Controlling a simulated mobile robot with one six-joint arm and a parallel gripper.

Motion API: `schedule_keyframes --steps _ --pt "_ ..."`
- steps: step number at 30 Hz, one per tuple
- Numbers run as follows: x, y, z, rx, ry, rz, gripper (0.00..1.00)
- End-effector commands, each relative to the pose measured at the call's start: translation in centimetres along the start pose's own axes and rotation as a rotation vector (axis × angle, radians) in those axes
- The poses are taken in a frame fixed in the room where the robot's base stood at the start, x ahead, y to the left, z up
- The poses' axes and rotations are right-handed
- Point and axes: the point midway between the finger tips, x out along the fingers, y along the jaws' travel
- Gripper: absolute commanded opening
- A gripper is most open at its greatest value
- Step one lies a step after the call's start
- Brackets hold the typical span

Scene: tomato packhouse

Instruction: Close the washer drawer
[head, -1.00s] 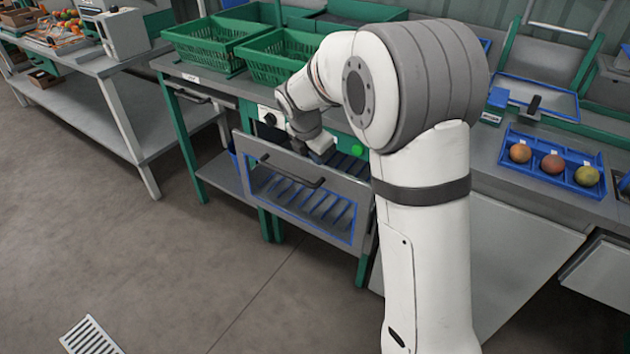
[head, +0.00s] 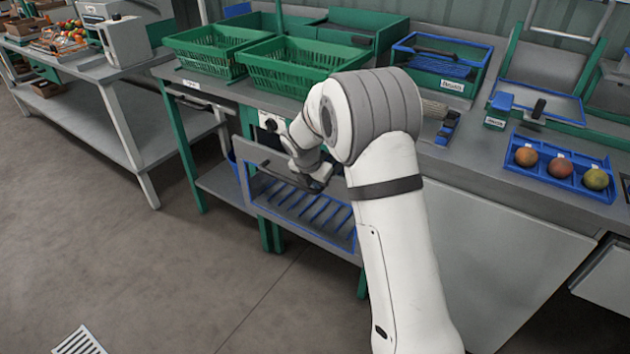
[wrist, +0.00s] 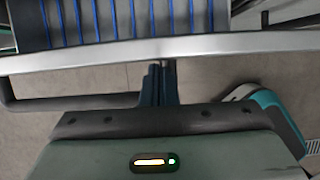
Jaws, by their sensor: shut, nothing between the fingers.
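The washer drawer (head: 262,160) stands pulled out below the left worktop, with a grey framed front and a blue slatted rack (head: 310,212). In the wrist view the drawer's pale front rim (wrist: 230,45) crosses the picture, with the rack's blue slats (wrist: 120,18) beyond it. The dark drawer handle (wrist: 75,103) runs along the outside at left. My gripper (head: 318,186) is at the drawer front, shut and empty. In the wrist view its fingertips (wrist: 158,72) are close to the outer side of the rim, near the handle; whether they touch is unclear.
Green baskets (head: 295,65) stand on the worktop above the drawer. A blue tray (head: 560,180) with three tomatoes lies at right. A side table (head: 110,75) stands at left. The floor (head: 150,265) in front of the drawer is mostly clear, with a grate (head: 80,342).

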Motion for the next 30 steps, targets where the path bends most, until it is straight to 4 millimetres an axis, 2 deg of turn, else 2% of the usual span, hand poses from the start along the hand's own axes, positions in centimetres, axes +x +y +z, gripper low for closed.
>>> schedule_keyframes --steps 10,19,30 --pt "0.0 -0.1 0.2 0.002 0.000 0.000 0.00" --pt "1.2 -0.1 3.9 0.004 0.000 -0.002 0.00" --pt "1.8 -0.1 4.3 0.002 -0.001 0.000 0.00"
